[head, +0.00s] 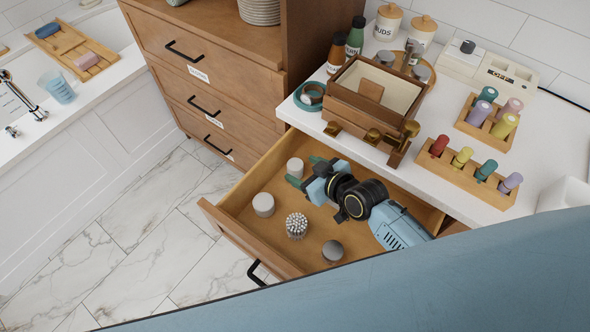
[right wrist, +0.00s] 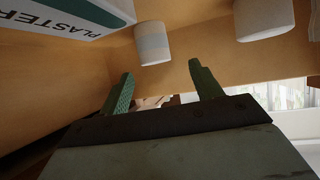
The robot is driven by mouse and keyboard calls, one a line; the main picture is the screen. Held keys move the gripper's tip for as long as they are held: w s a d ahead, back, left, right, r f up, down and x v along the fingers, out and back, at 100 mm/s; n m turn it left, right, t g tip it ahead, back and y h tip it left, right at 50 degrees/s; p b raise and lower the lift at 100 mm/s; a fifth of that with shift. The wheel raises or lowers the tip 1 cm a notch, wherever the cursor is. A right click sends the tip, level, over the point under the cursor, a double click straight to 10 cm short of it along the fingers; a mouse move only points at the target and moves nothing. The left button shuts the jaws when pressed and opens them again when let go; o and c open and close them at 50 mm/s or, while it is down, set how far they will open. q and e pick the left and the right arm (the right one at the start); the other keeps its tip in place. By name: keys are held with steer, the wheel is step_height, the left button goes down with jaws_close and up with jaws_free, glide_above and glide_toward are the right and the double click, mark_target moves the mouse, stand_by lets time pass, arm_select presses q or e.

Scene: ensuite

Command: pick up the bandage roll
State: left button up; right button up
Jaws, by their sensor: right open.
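A pale, short cylinder that looks like the bandage roll (head: 295,167) stands in the open drawer (head: 228,222), near its back left. In the right wrist view, the roll (right wrist: 153,43) is ahead of my fingertips and roughly between them, with a gap still visible. My right gripper (head: 301,169) reaches into the drawer from the right, its green fingers (right wrist: 160,70) open and empty. A second pale cylinder (head: 263,204) stands closer to the drawer front; a similar one (right wrist: 263,18) shows in the wrist view. My left gripper is not in view.
A plaster box (right wrist: 65,15) is close at upper left in the wrist view. The counter above bears a wooden box (head: 345,110) and bottle racks (head: 465,180).

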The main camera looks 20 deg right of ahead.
mark_target(299, 167)
steer(key=x, duration=0.1)
steer(key=b+x, duration=0.1)
steer(key=x, duration=0.2)
steer(key=shift+w+d+f+b, duration=0.1)
steer(key=shift+d+f+b, duration=0.15)
steer(key=shift+f+b, duration=0.15)
steer(key=shift+w+a+f, duration=0.15)
steer(key=shift+w, duration=0.2)
steer(key=shift+w+a, duration=0.1)
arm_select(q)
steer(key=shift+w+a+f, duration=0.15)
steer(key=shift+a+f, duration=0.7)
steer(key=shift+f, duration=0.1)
arm_select(e)
steer(key=c, duration=1)
